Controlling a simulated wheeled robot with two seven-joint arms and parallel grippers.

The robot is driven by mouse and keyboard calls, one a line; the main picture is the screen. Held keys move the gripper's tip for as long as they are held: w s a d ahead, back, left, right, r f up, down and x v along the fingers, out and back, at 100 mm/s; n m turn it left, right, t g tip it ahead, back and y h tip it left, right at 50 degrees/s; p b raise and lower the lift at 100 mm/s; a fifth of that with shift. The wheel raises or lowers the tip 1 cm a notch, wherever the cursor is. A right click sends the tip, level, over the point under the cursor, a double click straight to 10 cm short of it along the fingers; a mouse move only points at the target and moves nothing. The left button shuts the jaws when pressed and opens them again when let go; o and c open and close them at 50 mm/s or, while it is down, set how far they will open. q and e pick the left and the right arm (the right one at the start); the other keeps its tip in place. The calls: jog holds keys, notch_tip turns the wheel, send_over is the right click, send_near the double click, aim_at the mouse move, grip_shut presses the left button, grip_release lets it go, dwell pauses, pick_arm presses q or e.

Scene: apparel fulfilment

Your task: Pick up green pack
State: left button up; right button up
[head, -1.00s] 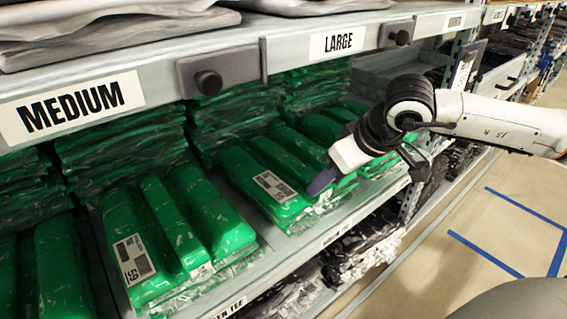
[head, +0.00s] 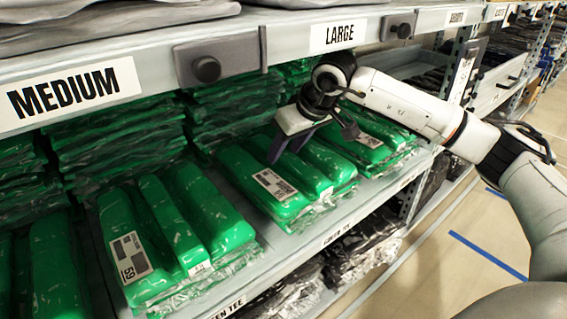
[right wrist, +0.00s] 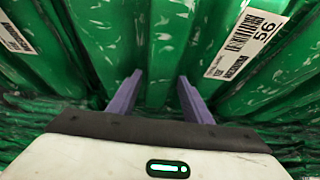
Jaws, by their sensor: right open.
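Green plastic-wrapped packs lie in piles on the shelf under the LARGE sign. One front pack with a white label (head: 262,185) lies just below and left of my right gripper (head: 285,150), in the head view. The gripper points down over this pile, its purple-grey fingers apart. In the right wrist view the open fingers (right wrist: 158,88) stand on either side of a green pack (right wrist: 160,45), with nothing clearly gripped; contact cannot be told. A labelled pack (right wrist: 270,60) lies right of them. My left gripper is not in view.
The upper shelf edge (head: 290,45) with its signs and black knobs runs above the packs, close to my right arm. Another green pile (head: 175,225) lies to the left under MEDIUM. Dark packs (head: 350,260) fill the shelf below. The floor at right is open.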

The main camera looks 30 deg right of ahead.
jog(key=shift+w+f, duration=0.15)
jog(key=shift+f, duration=0.3)
jog(key=c, duration=0.9)
jog(key=shift+r, duration=0.15)
jog(key=shift+c, duration=0.3)
